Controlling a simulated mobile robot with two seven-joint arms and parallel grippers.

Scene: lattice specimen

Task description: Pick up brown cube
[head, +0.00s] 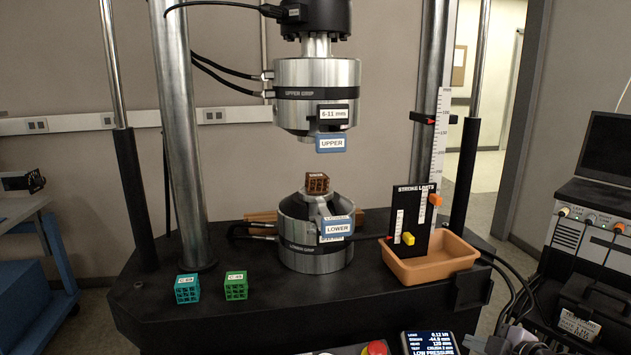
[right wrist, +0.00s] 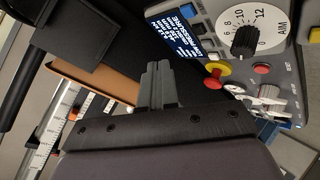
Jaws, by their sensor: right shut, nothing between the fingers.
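The brown cube (head: 317,184) is a small lattice block with a dark label on top. It sits on the lower cylinder (head: 315,255) of the testing machine, with a clear gap below the upper cylinder (head: 316,107). My right gripper (right wrist: 158,75) is shut and empty, its fingers together in the right wrist view. In the head view my right arm shows only at the bottom right edge, well away from the cube. The cube is not in the right wrist view. My left gripper is in neither view.
A teal lattice cube (head: 187,289) and a green one (head: 236,286) stand on the black base at left. An orange tray (head: 432,272) and a black stroke-limits plate (head: 413,215) stand right of the lower cylinder. A control panel (right wrist: 245,50) is close to my right gripper.

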